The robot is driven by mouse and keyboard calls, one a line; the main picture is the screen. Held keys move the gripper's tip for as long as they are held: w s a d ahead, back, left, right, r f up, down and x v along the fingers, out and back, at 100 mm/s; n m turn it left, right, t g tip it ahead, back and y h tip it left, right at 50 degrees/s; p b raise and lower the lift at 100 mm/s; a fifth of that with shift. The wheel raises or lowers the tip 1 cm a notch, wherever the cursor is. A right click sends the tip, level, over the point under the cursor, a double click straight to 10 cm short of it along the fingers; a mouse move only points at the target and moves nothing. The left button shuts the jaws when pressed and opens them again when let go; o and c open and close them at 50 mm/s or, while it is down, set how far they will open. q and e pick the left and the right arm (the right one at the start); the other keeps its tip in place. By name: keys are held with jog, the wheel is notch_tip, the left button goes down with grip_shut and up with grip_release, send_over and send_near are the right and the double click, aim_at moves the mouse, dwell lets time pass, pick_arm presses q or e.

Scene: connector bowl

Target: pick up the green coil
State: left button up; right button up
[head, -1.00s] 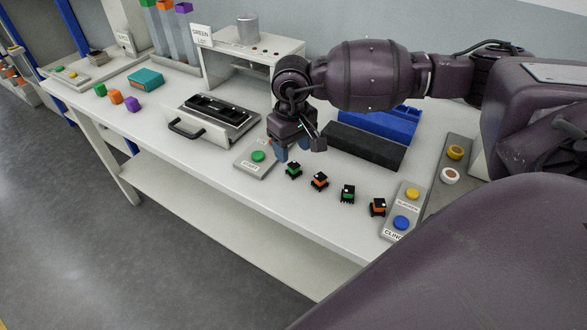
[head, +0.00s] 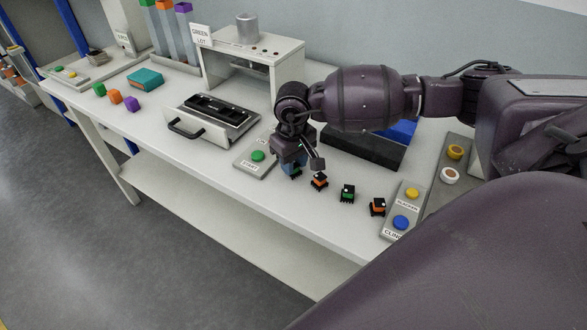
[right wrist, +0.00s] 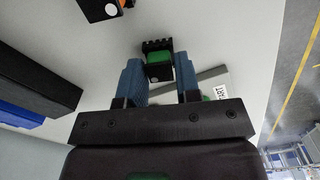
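A green coil with a black base (head: 296,172) is at the left end of a row of coils on the white table, partly hidden by my right gripper. My right gripper (head: 289,168) is low over it, pointing down. In the right wrist view, the green coil (right wrist: 159,57) sits between the tips of the two blue fingers, which are open with a narrow gap on each side. A second green coil (head: 347,193) stands further right in the row. My left gripper is not in view.
An orange coil (head: 319,182) is close beside the gripper, another (head: 377,207) further right. A START panel with a green button (head: 257,156) is just left. A black bin (head: 362,149) and blue bin (head: 402,132) stand behind. A button panel (head: 403,209) stands right.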

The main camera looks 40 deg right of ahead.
jog(key=c, duration=0.5)
